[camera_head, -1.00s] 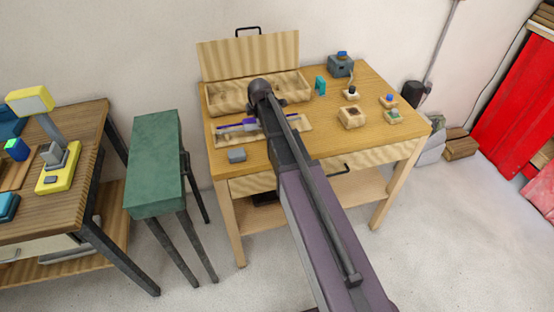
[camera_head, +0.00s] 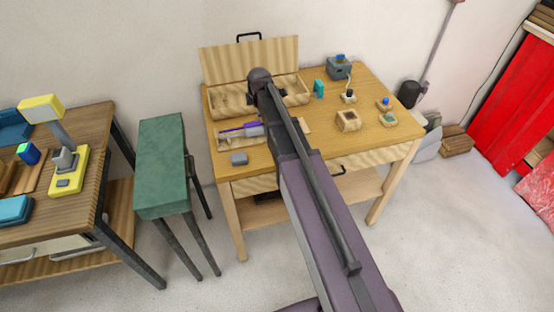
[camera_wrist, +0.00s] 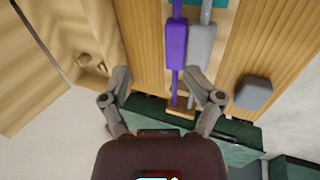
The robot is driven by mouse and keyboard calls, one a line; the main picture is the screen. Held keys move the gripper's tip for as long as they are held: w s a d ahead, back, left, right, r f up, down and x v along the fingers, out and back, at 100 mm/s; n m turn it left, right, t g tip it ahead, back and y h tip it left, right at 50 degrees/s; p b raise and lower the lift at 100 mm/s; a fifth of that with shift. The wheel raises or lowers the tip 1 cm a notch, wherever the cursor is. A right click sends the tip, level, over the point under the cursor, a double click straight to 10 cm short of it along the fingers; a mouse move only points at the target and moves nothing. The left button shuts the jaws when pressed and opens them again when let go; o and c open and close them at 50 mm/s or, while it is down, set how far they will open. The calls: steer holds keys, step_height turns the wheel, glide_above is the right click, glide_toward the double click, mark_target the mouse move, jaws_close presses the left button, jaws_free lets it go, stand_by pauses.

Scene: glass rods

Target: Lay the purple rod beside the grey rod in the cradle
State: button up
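The purple rod (camera_wrist: 177,45) and the grey rod (camera_wrist: 201,45) lie side by side, nearly parallel, in the wrist view. Their lower ends reach a small brown support of the cradle (camera_wrist: 180,109). In the head view the purple rod (camera_head: 232,129) and the grey rod (camera_head: 252,132) show close together on the table, partly hidden by my arm. My gripper (camera_wrist: 157,73) is open, with nothing held between its fingers. In the wrist view its right finger overlaps the grey rod's lower part; I cannot tell whether it touches.
A grey block (camera_wrist: 254,93) sits beside the rods, near the table's front edge. An open wooden case (camera_head: 222,100) stands behind. Small boxes, including a wooden one (camera_head: 348,121), stand to the right. A green stool (camera_head: 161,165) is left of the table.

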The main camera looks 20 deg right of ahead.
steer(key=s+f+g, duration=0.1)
steer(key=s+g, duration=0.1)
steer(key=s, duration=1)
steer(key=s+f+g+b, duration=0.1)
steer(key=s+f+g, duration=0.1)
steer(key=s, duration=1.1)
steer(key=shift+d, duration=0.2)
steer(key=s+m, duration=0.1)
steer(key=m, duration=0.5)
steer(key=s+m, duration=0.1)
steer(key=m, duration=0.5)
steer(key=s+m, duration=0.1)
steer(key=m, duration=0.5)
steer(key=shift+s+a, duration=0.1)
steer(key=shift+c, duration=0.3)
stand_by(0.5)
